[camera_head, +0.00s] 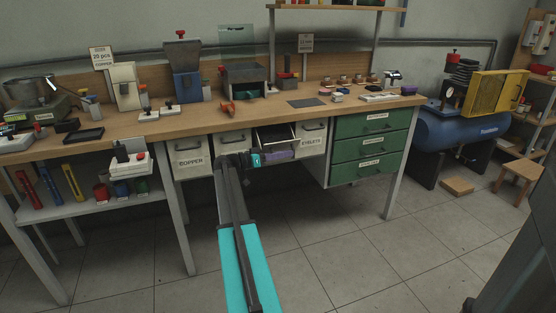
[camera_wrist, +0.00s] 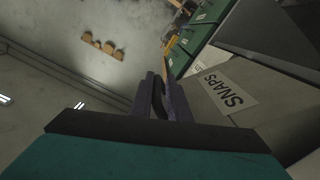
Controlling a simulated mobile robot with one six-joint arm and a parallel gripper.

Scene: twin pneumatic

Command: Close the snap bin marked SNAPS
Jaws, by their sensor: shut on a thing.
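The snap bin is a pale drawer whose SNAPS label (camera_wrist: 226,91) shows close up and tilted in the wrist view. In the head view the snap bin (camera_head: 293,129) is the pulled-out one under the bench, with its dark inside showing. My gripper (camera_head: 284,155) is at its front and covers most of that front and its label. In the wrist view my gripper (camera_wrist: 166,98) has its dark purple fingers shut on a dark curved piece at the bin's front, which looks like its handle; the contact is partly hidden.
The COPPER bin (camera_head: 190,160) and another bin (camera_head: 232,142) hang to the left, and the EYELETS bin (camera_head: 313,138) to the right. Green drawers (camera_head: 372,147) stand further right. The workbench (camera_head: 200,122) overhangs the bins. The floor in front is clear.

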